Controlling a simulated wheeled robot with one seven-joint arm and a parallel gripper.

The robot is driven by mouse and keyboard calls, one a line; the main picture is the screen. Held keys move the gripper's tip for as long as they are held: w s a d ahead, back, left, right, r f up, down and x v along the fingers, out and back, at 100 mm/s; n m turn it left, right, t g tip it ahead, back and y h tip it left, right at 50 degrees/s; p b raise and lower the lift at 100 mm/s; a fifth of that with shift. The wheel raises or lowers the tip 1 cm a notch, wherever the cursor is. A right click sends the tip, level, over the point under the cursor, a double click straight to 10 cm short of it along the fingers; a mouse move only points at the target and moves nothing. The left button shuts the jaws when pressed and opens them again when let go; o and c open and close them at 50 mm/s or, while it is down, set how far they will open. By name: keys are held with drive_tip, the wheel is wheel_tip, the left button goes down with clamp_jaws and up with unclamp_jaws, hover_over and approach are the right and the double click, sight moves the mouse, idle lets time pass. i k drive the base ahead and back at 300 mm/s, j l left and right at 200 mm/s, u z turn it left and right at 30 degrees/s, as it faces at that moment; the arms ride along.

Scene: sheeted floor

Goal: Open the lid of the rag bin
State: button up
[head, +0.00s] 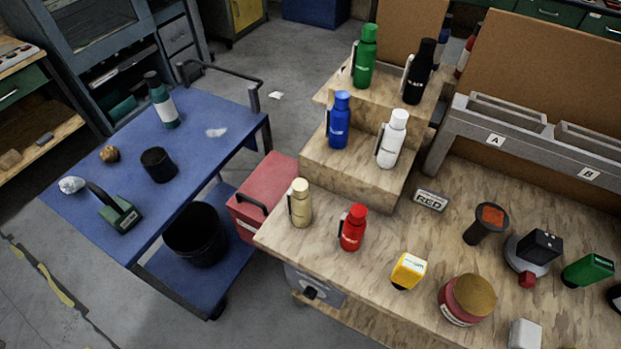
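A red box-shaped bin (270,187) stands between the blue cart and the wooden bench; it looks like the rag bin, though I cannot read its label. Its red top appears shut, with a black bar handle (252,204) on the side facing the cart. The bench corner hides part of its right side. My gripper is not in view.
A blue cart (185,123) stands left of the bin, with a black bucket (196,236) on its lower shelf. The wooden bench (330,262) carries several bottles and a red round tub (466,302). Grey floor (262,325) is clear in front.

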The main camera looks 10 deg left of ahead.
sight(257, 198)
drive_tip(key=j+u, duration=0.25)
drive_tip(key=u, duration=0.15)
drive_tip(key=i+j+u, duration=0.1)
drive_tip(key=j+u, duration=0.15)
drive_tip(key=u, duration=0.15)
drive_tip(key=i+j+u, duration=0.1)
drive_tip(key=u, duration=0.3)
drive_tip(key=i+j, duration=0.05)
drive_tip(key=j, duration=0.05)
